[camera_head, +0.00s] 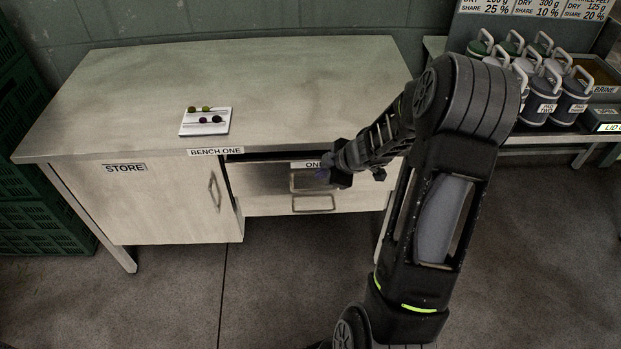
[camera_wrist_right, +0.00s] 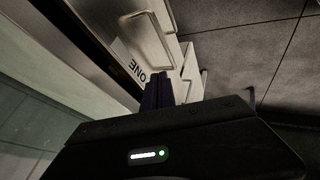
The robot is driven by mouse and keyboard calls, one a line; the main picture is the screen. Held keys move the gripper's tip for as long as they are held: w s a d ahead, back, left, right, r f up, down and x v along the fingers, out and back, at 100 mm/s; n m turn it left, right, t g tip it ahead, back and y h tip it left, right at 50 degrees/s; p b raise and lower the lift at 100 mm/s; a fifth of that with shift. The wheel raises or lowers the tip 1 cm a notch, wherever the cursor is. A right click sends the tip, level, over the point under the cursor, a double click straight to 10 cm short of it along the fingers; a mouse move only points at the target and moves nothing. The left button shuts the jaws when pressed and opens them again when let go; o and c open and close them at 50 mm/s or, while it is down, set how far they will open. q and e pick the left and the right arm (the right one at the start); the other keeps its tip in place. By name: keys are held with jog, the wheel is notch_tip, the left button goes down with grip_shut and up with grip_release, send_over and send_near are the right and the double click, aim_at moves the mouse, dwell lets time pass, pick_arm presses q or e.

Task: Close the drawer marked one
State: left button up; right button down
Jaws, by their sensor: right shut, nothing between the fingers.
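The drawer marked one (camera_head: 258,180) is the upper drawer at the right of the bench front. Its ONE label (camera_head: 308,164) and handle are partly covered by my right arm. A dark gap shows between its top edge and the bench top, so it appears to stand slightly out. My right gripper (camera_head: 325,175) is shut and empty, in front of this drawer near its label. In the right wrist view the shut fingers (camera_wrist_right: 158,90) lie next to the ONE label (camera_wrist_right: 137,72); whether they touch the drawer cannot be told. My left gripper is not in view.
A STORE cupboard (camera_head: 150,205) is left of the drawers. Lidded pails (camera_head: 540,100) stand on a rack at the right. The floor in front is clear.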

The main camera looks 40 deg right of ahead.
jog(key=f, duration=0.1)
jog(key=b, duration=0.4)
send_near(301, 183)
jog(key=x, duration=0.4)
jog(key=shift+w+f, duration=0.15)
jog(key=shift+f, duration=0.15)
